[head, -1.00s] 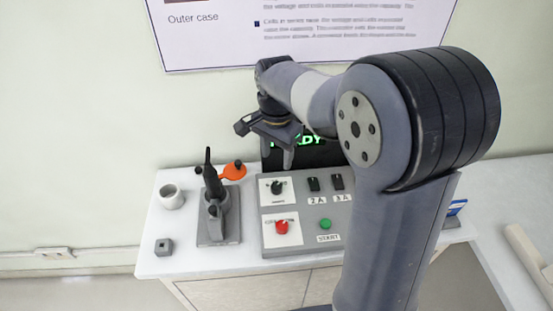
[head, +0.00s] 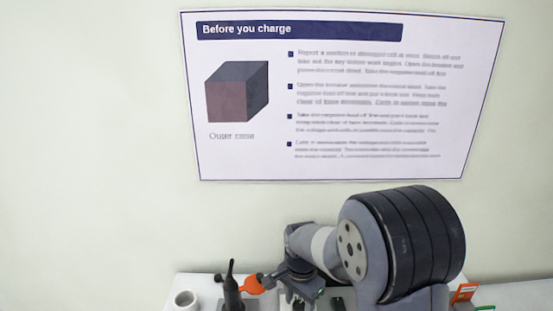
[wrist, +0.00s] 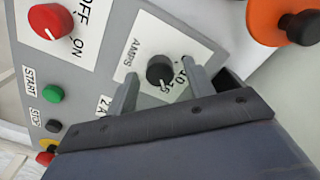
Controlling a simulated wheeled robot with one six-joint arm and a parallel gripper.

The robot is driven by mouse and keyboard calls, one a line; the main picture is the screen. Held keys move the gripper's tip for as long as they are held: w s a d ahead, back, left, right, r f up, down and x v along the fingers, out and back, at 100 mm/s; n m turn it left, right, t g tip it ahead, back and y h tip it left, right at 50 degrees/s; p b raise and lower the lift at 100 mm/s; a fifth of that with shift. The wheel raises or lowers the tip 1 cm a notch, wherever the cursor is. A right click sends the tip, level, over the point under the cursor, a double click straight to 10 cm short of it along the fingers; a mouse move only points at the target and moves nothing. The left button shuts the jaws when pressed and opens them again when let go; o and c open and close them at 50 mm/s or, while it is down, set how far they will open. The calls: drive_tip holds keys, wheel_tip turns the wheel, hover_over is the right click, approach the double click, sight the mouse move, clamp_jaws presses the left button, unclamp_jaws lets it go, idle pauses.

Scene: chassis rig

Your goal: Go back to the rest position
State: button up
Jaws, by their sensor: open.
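My gripper (head: 302,288) is at the low middle of the head view, over the far part of the control panel, with my arm bent to its right. In the wrist view my gripper (wrist: 160,76) is open and empty. The black AMPS dial (wrist: 159,68) appears between its two fingers, with a gap on each side. The wrist view also shows a red OFF/ON knob (wrist: 50,20), a green START button (wrist: 53,93) and a black STOP button (wrist: 53,125) on the grey panel (wrist: 100,65). Most of the panel is hidden or cut off in the head view.
A poster (head: 340,150) hangs on the pale wall behind. A white cup (head: 186,299), a black-handled lever (head: 231,285) and an orange disc (head: 251,286) stand left of my gripper. An orange card (head: 464,293) is at right. The space above my arm is clear.

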drive_tip(key=shift+n, duration=0.3)
idle(0.4)
